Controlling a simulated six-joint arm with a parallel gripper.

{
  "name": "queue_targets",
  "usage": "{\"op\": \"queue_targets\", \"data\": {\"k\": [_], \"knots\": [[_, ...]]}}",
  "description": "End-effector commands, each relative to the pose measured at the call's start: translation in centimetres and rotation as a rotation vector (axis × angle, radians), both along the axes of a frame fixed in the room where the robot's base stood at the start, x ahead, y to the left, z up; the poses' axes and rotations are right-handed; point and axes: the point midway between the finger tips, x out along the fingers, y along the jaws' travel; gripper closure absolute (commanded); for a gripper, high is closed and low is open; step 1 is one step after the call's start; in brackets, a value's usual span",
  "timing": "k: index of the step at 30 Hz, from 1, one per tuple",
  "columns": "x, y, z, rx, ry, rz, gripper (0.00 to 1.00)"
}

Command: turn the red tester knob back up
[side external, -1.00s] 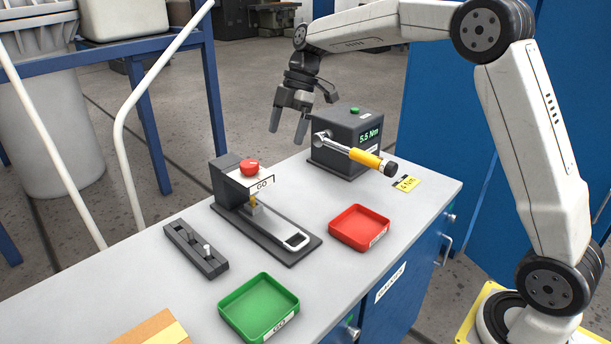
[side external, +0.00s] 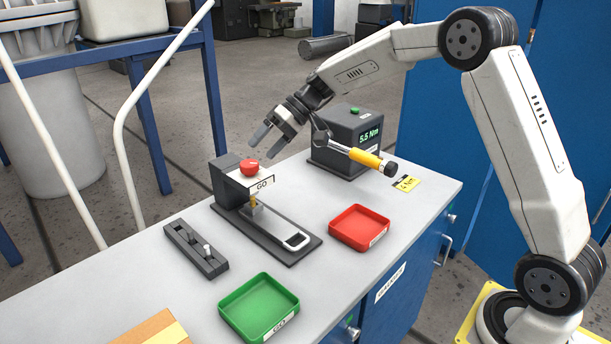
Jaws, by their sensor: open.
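The red knob (side external: 250,167) sits on top of the dark tester (side external: 226,186), above a white plate marked GO (side external: 262,183). A small brass-coloured part (side external: 253,202) shows under the plate, over the tester's long base. My gripper (side external: 262,146) is open and empty. Its fingers point down and to the left, just above and to the right of the red knob in the picture. They appear apart from the knob; the exact gap is hard to tell.
A torque meter (side external: 345,135) reading 5.5 Nm, with a yellow-handled wrench (side external: 366,157), stands right of the tester.

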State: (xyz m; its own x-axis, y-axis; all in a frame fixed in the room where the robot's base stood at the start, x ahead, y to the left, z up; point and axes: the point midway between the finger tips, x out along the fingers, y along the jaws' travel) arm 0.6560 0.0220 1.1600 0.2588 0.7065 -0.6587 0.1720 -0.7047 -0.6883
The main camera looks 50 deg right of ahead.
Motion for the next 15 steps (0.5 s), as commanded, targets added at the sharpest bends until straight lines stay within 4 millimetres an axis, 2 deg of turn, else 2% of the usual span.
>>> {"op": "queue_targets", "data": {"k": [15], "knots": [[2.8, -1.8, -2.8, 0.554, 0.600, -0.788, 0.00]]}}
